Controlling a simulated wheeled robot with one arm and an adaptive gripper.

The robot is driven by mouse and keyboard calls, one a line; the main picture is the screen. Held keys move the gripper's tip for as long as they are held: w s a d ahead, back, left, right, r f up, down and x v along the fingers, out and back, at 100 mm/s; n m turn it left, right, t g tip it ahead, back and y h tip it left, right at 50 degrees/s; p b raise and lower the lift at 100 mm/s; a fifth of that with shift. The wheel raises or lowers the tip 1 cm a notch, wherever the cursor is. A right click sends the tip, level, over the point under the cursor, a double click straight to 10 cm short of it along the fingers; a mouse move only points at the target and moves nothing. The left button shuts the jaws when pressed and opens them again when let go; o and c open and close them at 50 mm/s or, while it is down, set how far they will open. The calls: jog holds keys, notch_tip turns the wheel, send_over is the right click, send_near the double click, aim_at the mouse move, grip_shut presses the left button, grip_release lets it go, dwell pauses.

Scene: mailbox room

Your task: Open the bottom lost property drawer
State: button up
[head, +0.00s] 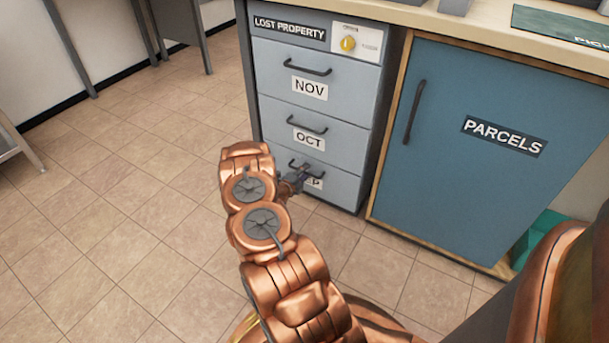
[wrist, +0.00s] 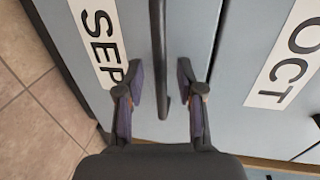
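The lost property unit (head: 288,27) has a stack of pale blue drawers labelled NOV, OCT and, at the bottom, SEP. The bottom drawer (head: 338,190) is closed, and my gripper partly covers its label. Its dark bar handle (wrist: 159,50) runs up the middle of the wrist view, with the SEP label (wrist: 98,40) to its left. My gripper (wrist: 165,85) is open, with one finger on each side of the handle. Both fingers look apart from the bar. In the head view my gripper (head: 297,178) is at the front of the bottom drawer.
The OCT drawer (head: 330,133) and NOV drawer (head: 330,80) above are closed. A blue PARCELS door (head: 480,150) is closed on the right. The tiled floor (head: 130,190) left of the unit is clear.

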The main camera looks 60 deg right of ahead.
jog(key=shift+d, duration=0.25)
grip_shut()
dwell(0.6)
